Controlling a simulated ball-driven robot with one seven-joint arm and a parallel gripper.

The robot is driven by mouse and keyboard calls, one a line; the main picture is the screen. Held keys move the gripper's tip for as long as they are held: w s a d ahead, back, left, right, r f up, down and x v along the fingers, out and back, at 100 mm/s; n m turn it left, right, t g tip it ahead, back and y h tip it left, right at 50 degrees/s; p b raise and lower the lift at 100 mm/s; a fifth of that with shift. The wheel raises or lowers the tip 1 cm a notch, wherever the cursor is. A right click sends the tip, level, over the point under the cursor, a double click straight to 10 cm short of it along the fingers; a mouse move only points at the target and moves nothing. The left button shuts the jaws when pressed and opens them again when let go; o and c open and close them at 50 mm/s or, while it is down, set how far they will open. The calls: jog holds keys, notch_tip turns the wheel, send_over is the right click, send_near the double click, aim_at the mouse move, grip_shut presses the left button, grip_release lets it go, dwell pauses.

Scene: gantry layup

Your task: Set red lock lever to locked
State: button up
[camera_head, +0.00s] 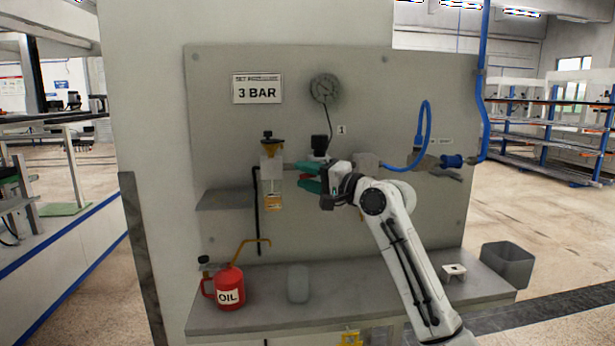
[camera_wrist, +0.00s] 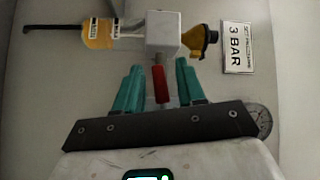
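A red lever (camera_wrist: 161,84) shows in the wrist view as a short red bar on a grey stem, below a white block (camera_wrist: 163,32) in the picture. My gripper (camera_wrist: 160,70) has its two teal fingers on either side of the lever, with a gap on both sides, so it is open and not touching it. In the head view my gripper (camera_head: 308,178) is at the wall panel, right of the filter unit (camera_head: 271,165). No locked or unlocked marking is legible.
The panel (camera_head: 225,120) carries a "3 BAR" sign (camera_head: 257,88), a gauge (camera_head: 325,88) and a blue hose (camera_head: 427,125). A grey shelf (camera_head: 222,199) juts out at left.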

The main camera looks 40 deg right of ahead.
grip_shut()
jog(key=shift+n+g+p, duration=0.3)
jog(key=shift+g+p, duration=0.1)
jog(key=shift+p, duration=0.25)
jog(key=n+g+p, duration=0.1)
jog(key=p, duration=0.1)
jog(key=n+p, duration=0.1)
jog(key=shift+s+d+f+g+p, duration=0.1)
jog(key=shift+d+f+g+p, duration=0.05)
jog(key=shift+f+g+p, duration=0.2)
jog(key=shift+s+d+f+n+g+h+p, duration=0.45)
jog(key=shift+n+g+h+p, duration=0.7)
jog(key=shift+p, duration=0.8)
jog(key=shift+s+d+f+n+g+h+p, duration=0.2)
jog(key=shift+d+f+n+g+h+p, duration=0.25)
jog(key=shift+n+g+h+p, duration=1.1)
jog(key=shift+s+d+f+n+g+h+p, duration=0.35)
jog(key=shift+d+g+h+p, duration=0.35)
jog(key=shift+p, duration=1.65)
jog(key=shift+a+f, duration=0.1)
